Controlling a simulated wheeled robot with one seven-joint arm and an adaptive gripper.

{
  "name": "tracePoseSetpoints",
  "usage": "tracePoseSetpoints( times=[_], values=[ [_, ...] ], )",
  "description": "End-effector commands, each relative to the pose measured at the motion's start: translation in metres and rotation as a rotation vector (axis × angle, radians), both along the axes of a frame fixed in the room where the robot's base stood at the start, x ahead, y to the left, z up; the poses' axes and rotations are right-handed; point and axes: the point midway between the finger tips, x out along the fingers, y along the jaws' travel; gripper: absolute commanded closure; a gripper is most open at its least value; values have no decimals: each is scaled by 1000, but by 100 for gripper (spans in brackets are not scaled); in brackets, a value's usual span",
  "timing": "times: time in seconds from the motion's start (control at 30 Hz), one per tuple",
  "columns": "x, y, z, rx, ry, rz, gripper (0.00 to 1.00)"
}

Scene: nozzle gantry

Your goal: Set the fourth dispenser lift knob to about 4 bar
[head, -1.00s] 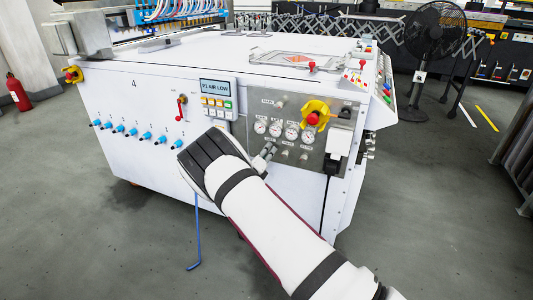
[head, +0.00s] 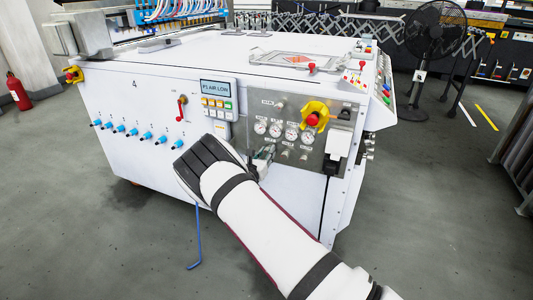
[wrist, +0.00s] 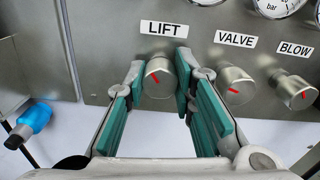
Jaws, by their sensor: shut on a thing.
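The silver LIFT knob (wrist: 160,78) with a slanted red pointer line sits under its LIFT label (wrist: 164,29) in the wrist view. The teal-padded fingers of my gripper (wrist: 155,88) stand on either side of it and are shut on it. In the head view my gripper (head: 264,156) is at the lower left of the steel panel (head: 342,97), and the knob is hidden there. The pressure gauges (head: 275,131) are in a row on the panel, too small to read. A gauge marked bar (wrist: 273,5) is cut off in the wrist view.
The VALVE knob (wrist: 235,86) and BLOW knob (wrist: 293,88) are close to the right of my fingers. A yellow-and-red emergency stop (head: 314,115) is above right. Blue-tipped fittings (head: 146,135) line the white cabinet to the left. A display (head: 216,87) reads P1 AIR LOW.

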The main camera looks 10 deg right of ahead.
Motion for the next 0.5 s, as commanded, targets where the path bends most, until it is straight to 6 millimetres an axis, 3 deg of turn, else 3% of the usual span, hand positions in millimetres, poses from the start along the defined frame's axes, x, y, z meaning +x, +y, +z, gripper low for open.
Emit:
tracePoseSetpoints(
  times=[0.5],
  values=[
    [1,1,1,98,-73,2,100]
  ],
)
